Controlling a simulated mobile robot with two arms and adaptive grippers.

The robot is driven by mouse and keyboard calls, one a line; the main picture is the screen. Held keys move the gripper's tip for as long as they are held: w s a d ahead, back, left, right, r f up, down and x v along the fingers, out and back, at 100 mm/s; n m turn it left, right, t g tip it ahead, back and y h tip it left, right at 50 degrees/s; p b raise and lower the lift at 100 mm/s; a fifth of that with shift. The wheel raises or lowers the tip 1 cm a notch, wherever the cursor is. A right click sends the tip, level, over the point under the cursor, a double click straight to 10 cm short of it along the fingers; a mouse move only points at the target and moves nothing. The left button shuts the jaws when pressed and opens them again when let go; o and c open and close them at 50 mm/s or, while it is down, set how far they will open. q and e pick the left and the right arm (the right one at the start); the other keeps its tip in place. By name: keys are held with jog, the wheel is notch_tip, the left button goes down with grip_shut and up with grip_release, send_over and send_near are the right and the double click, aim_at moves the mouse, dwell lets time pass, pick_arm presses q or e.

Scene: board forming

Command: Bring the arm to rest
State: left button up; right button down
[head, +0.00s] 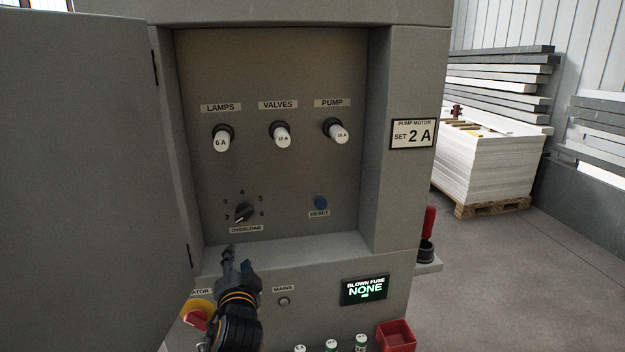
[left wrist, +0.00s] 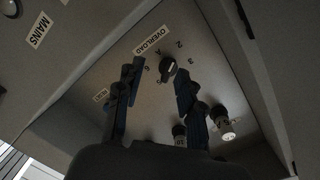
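My left gripper (head: 230,256) is in front of the lower edge of the open cabinet, just below the black overload knob (head: 243,212). In the left wrist view its two fingers (left wrist: 160,72) stand apart with nothing between them, and the overload knob (left wrist: 168,68) shows beyond the tips, apart from them. The knob's pointer is turned to the lower left in the head view, roughly toward the 2 side; its exact setting is hard to read. A sign (head: 413,134) reads "Pump motor set 2 A". My right gripper is not in view.
The cabinet door (head: 85,180) stands open at left. White fuses sit under lamps (head: 222,143), valves (head: 282,140) and pump (head: 340,134). A blue reset button (head: 320,202), a display (head: 365,290) reading "Blown fuse none", and a red bin (head: 396,337) are at right.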

pick_arm(q)
jog(key=s+a+f+n+g+h, duration=0.1)
jog(key=s+f+n+g, duration=0.15)
jog(key=s+f, duration=0.65)
jog(key=s+a+f+n+g+h, duration=0.15)
jog(key=s+f+g, duration=0.25)
jog(key=s+f, duration=0.45)
jog(key=s+d+f+n+g+h, duration=0.1)
jog(key=s+f+g, duration=0.2)
jog(key=s, duration=0.7)
jog(key=s+d+f+n+g+h, duration=0.1)
jog(key=s+d+f+g+h, duration=0.15)
jog(key=s, duration=0.85)
notch_tip(320, 180, down, 28)
jog(key=s+g, duration=0.2)
jog(key=s+a+f, duration=0.2)
jog(key=s+f, duration=0.5)
jog(key=s, duration=0.1)
jog(key=s+a+f+g+y, duration=0.1)
jog(key=s+f, duration=0.6)
jog(key=s, duration=0.1)
jog(key=shift+s+a+f+m, duration=0.2)
jog(key=shift+s+a+m, duration=0.1)
jog(key=shift+a+m, duration=0.1)
